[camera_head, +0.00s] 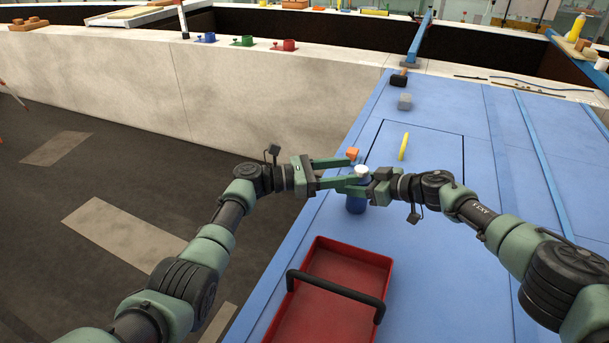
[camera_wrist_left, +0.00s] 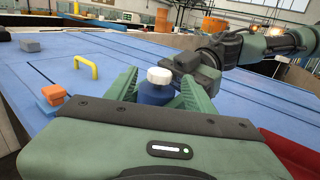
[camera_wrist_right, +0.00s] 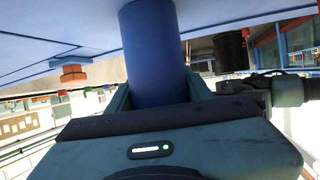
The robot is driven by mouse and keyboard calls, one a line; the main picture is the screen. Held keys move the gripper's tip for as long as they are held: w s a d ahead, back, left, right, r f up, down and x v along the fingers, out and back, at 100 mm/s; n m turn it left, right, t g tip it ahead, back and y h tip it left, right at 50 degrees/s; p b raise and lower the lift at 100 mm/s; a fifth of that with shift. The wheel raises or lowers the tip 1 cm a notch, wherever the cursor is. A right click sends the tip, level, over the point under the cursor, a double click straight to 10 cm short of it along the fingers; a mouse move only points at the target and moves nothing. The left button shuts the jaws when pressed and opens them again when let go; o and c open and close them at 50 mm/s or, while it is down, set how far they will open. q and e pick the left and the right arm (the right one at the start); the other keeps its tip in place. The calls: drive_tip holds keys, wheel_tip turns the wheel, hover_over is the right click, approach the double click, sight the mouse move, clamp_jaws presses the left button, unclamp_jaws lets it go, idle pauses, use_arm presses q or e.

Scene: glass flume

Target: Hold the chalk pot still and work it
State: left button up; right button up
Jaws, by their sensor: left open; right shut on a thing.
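The chalk pot (camera_head: 356,204) is blue with a white cap (camera_head: 362,170) and stands upright near the left edge of the blue surface. It also shows in the left wrist view, blue body (camera_wrist_left: 157,94) below the white cap (camera_wrist_left: 160,75). My right gripper (camera_head: 368,187) is shut on the blue body, which fills the middle of the right wrist view (camera_wrist_right: 155,55). My left gripper (camera_head: 350,173) is open, with one finger on each side of the cap; I cannot tell whether they touch it.
A red tray (camera_head: 312,256) with a black handle stands just in front of the pot. An orange block (camera_head: 352,153), a yellow handle (camera_head: 404,146), a grey block (camera_head: 405,102) and a dark-headed mallet (camera_head: 399,79) lie farther back. The blue surface at right is largely clear.

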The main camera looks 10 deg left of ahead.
sight(361, 171)
use_arm(q)
drive_tip(key=v, duration=0.9)
drive_tip(key=shift+a, duration=0.35)
drive_tip(key=shift+s, duration=0.15)
drive_tip(key=x, duration=1.2)
drive_tip(key=shift+f, duration=0.2)
clamp_jaws()
